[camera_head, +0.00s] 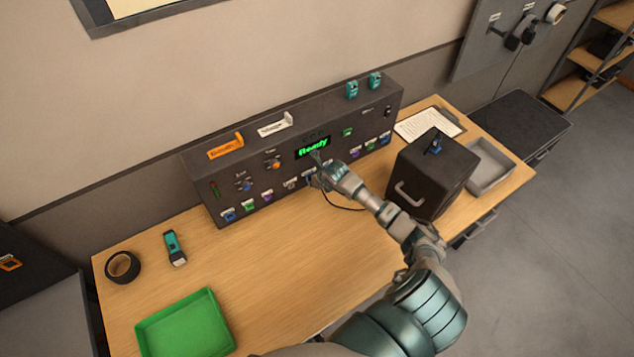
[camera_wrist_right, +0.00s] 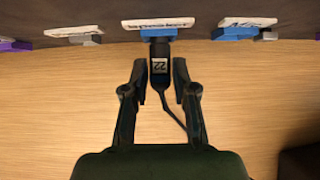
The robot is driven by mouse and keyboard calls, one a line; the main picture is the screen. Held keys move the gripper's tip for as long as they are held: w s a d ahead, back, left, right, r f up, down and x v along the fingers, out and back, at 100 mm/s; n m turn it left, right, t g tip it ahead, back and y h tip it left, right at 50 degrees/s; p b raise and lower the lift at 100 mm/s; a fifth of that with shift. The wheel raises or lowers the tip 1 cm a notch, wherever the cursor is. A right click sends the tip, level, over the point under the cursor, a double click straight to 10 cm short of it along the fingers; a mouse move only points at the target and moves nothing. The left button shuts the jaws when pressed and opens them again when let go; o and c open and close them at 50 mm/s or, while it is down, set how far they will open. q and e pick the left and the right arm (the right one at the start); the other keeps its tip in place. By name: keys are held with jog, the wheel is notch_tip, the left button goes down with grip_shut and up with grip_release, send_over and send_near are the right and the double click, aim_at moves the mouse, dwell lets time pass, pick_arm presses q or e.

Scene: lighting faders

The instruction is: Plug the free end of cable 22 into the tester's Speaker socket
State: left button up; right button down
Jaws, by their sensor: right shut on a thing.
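The tester (camera_head: 320,115) is a long dark box at the back of the table, its green display reading "Ready". The blue Speaker socket (camera_wrist_right: 158,33) sits under a white label in the right wrist view. My right gripper (camera_head: 316,181) is at the tester's front, below the display. In the wrist view (camera_wrist_right: 157,80) it is shut on the black plug of cable 22 (camera_wrist_right: 159,69), marked "22". The plug points at the Speaker socket and its tip meets the blue part; how deep it sits I cannot tell. Its cable (camera_wrist_right: 174,118) trails right. My left gripper is not in view.
Other coloured sockets flank the Speaker one, including a blue one (camera_wrist_right: 236,34) to its right. A dark box with a handle (camera_head: 432,172) stands right of my arm. A green tray (camera_head: 185,325), a flashlight (camera_head: 175,248) and a tape roll (camera_head: 122,267) lie left.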

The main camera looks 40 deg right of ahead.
jog(key=c, duration=1.2)
grip_release()
jog(key=o, duration=0.4)
jog(key=shift+w, duration=0.1)
jog(key=shift+c, duration=0.2)
jog(key=shift+w+d+f, duration=0.1)
jog(key=d+v, duration=0.1)
jog(key=v, duration=1)
jog(key=shift+a+r, duration=0.35)
jog(key=shift+a, duration=0.1)
